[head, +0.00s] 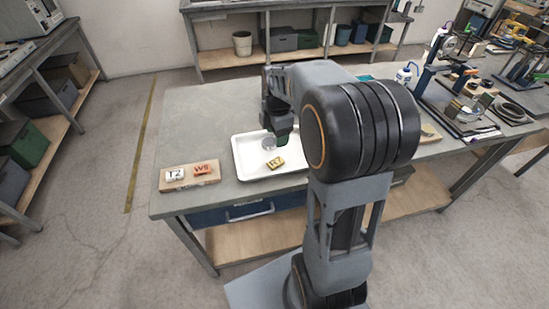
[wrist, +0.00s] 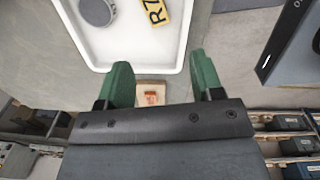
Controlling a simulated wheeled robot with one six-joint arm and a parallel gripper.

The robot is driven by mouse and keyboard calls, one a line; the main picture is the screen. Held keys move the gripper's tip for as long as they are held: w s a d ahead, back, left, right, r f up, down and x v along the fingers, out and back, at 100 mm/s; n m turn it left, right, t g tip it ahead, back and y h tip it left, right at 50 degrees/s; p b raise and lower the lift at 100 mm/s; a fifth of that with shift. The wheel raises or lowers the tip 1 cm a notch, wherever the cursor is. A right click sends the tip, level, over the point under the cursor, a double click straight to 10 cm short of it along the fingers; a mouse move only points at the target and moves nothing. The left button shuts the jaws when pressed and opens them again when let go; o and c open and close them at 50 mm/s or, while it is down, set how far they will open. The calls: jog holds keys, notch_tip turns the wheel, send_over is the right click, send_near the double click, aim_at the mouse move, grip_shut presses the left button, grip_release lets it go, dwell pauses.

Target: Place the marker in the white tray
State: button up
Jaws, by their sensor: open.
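The white tray (head: 240,165) sits on the grey table; it also shows in the wrist view (wrist: 130,54). A round grey piece (wrist: 97,12) is also in the tray.
The wooden board (head: 190,184) lies left of the tray near the table's front edge; part of it shows between my fingers in the wrist view. The table left of the tray, behind the board, is clear.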

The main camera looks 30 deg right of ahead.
jog(key=s+a+r+m+t, duration=0.1)
jog(key=s+a+m, duration=0.3)
jog(key=s+m, duration=0.3)
jog(key=s+a+r+m+t, duration=0.1)
jog(key=s+a+m+t, duration=0.1)
jog(key=s+a+m, duration=0.2)
jog(key=shift+s+a+r+m, duration=0.35)
jog(key=shift+s+m, duration=1.5)
jog(key=shift+m, duration=1.55)
